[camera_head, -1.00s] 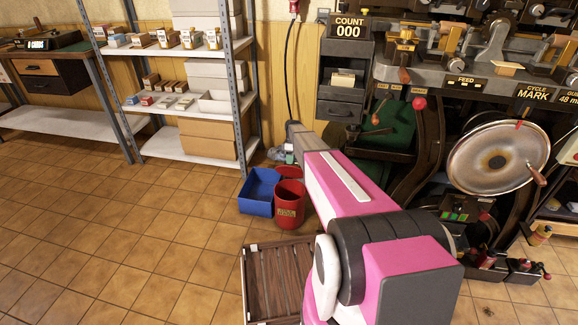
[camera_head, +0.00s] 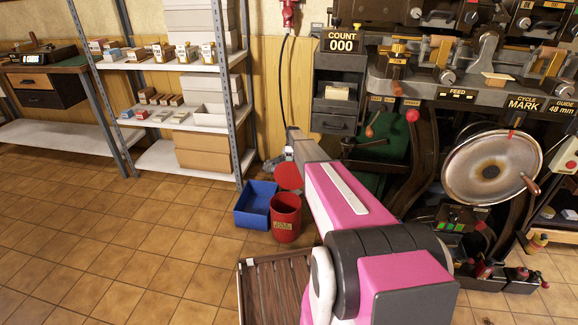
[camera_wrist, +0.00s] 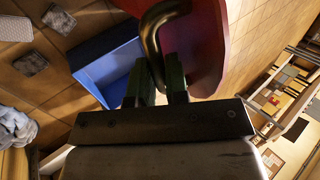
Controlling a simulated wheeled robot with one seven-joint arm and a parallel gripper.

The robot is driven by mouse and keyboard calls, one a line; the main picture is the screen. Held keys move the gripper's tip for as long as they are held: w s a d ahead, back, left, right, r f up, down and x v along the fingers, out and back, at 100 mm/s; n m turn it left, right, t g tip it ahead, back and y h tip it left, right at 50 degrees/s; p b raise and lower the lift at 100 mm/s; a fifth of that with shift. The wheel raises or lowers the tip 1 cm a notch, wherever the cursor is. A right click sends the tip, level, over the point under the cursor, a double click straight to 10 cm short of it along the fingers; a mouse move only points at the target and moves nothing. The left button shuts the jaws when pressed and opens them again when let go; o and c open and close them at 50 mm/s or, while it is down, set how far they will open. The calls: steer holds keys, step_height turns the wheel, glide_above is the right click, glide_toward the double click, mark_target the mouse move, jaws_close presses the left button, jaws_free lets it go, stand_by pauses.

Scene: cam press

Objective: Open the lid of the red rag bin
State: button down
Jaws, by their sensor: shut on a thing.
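The red rag bin (camera_head: 286,218) stands on the tiled floor, its top uncovered. Its round red lid (camera_head: 289,176) stands tilted up behind the rim, partly hidden by my arm. In the wrist view the lid (camera_wrist: 212,50) fills the upper middle, with a dark curved handle (camera_wrist: 151,36) on it. My gripper (camera_wrist: 160,76) is shut on that handle, one finger on each side. In the head view my gripper (camera_head: 277,161) is small, at the lid's upper left.
A blue open bin (camera_head: 256,204) stands close against the red bin's left side. A slatted wooden crate (camera_head: 272,285) lies in front. Shelving (camera_head: 190,160) is behind left; the press with its large handwheel (camera_head: 490,167) is on the right. Floor at left is clear.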

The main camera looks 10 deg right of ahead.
steer(key=shift+w+a+f, duration=0.1)
steer(key=shift+w+a, duration=0.1)
steer(key=shift+a, duration=0.1)
steer(key=c, duration=1.2)
jaws_free()
steer(key=shift+r, duration=0.35)
steer(key=r, duration=0.4)
steer(key=shift+s+a, duration=0.2)
steer(key=shift+s, duration=0.05)
steer(key=s+a+r, duration=0.5)
steer(key=a+r, duration=0.1)
steer(key=a, duration=0.3)
steer(key=shift+a+r, duration=0.15)
steer(key=shift+a, duration=0.15)
